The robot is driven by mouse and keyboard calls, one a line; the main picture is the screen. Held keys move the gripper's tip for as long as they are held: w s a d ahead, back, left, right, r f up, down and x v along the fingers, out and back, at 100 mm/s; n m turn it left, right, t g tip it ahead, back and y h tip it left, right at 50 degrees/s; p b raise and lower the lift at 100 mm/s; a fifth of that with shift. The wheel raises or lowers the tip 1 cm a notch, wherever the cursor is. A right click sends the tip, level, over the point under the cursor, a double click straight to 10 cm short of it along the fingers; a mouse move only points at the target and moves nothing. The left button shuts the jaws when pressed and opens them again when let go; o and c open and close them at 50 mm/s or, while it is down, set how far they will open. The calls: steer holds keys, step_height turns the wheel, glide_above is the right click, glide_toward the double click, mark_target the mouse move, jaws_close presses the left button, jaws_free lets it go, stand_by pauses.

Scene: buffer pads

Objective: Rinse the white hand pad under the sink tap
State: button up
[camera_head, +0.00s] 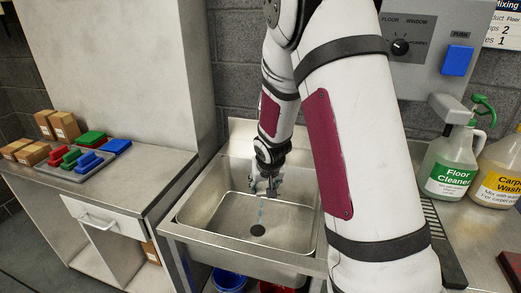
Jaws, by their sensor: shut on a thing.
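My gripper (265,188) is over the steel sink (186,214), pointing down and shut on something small. What it holds is mostly hidden by the fingers and too small to make out clearly; it looks to be the white hand pad. A thin, broken bluish line, like water, runs from just below the gripper toward the drain (257,230). The sink tap cannot be made out, and my arm covers the area behind and right of the gripper.
A counter on the left holds a tray (94,176) with red, green and blue items and several cardboard boxes (65,125). Floor cleaner (452,165) and another yellow jug (497,175) stand right. A blue bucket (229,280) and a red one (272,288) are below the sink.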

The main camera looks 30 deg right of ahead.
steer(key=s+a+p, duration=0.1)
steer(key=s+a, duration=0.2)
steer(key=s, duration=0.4)
steer(key=shift+s, duration=0.4)
steer(key=shift+a, duration=0.1)
steer(key=w+a+n, duration=0.1)
steer(key=a, duration=0.2)
steer(key=w+a+f+n+y, duration=0.1)
steer(key=a+n, duration=0.1)
steer(key=a, duration=0.2)
steer(key=w+a+f+n+y, duration=0.1)
steer(key=a, duration=0.3)
steer(key=shift+w+a, duration=0.15)
